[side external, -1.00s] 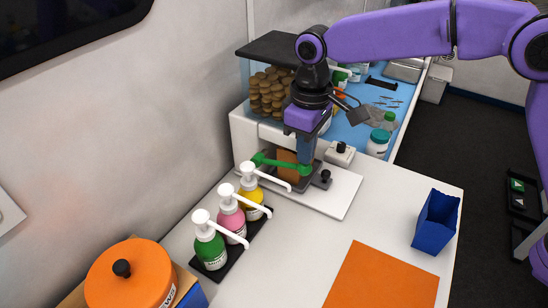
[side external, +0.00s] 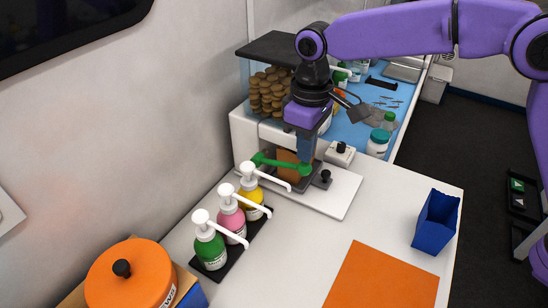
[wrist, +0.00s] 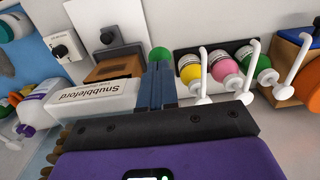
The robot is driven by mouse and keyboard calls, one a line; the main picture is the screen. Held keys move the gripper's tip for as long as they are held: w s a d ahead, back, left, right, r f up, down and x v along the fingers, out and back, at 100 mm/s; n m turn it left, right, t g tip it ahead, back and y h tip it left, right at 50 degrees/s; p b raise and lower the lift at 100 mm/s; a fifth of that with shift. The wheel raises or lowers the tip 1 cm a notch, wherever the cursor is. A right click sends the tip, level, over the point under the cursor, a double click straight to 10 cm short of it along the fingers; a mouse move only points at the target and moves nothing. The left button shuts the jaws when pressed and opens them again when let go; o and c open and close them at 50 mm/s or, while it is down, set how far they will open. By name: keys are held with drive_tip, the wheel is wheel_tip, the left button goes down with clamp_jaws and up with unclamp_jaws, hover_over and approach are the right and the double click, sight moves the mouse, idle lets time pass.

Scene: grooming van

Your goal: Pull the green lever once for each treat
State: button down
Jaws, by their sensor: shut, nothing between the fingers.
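The treat dispenser (side external: 243,138) is a white box with round brown treats (side external: 266,92) stacked in a clear hopper under a dark lid. Its green lever (side external: 278,163) reaches across the front and ends in a green knob (side external: 306,170). In the wrist view the knob (wrist: 159,53) shows just beyond my fingertips. My gripper (side external: 304,160) points down at the knob end of the lever, its fingers shut with nothing between them. The fingers (wrist: 157,68) look very close to the knob; I cannot tell whether they touch it. They hide part of the lever in the wrist view.
Green, pink and yellow pump bottles (side external: 231,216) stand in a black tray left of the lever. A blue open container (side external: 435,222) and an orange mat (side external: 382,278) lie to the right. An orange lidded pot (side external: 130,280) is at front left. The white counter between is clear.

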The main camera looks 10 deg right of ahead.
sight(304, 171)
drive_tip(key=shift+f, duration=3.2)
drive_tip(key=shift+r, duration=3.55)
drive_tip(key=shift+r, duration=2.5)
drive_tip(key=s+d+f+n, duration=0.1)
drive_tip(key=s+d+f, duration=0.2)
drive_tip(key=s+d, duration=1.1)
drive_tip(key=s+d+f+n, duration=0.2)
drive_tip(key=s+d+f, duration=0.2)
drive_tip(key=s+d, duration=1)
drive_tip(key=shift+s+d+n, duration=0.2)
drive_tip(key=shift+d+n, duration=0.1)
drive_tip(key=shift+d, duration=0.95)
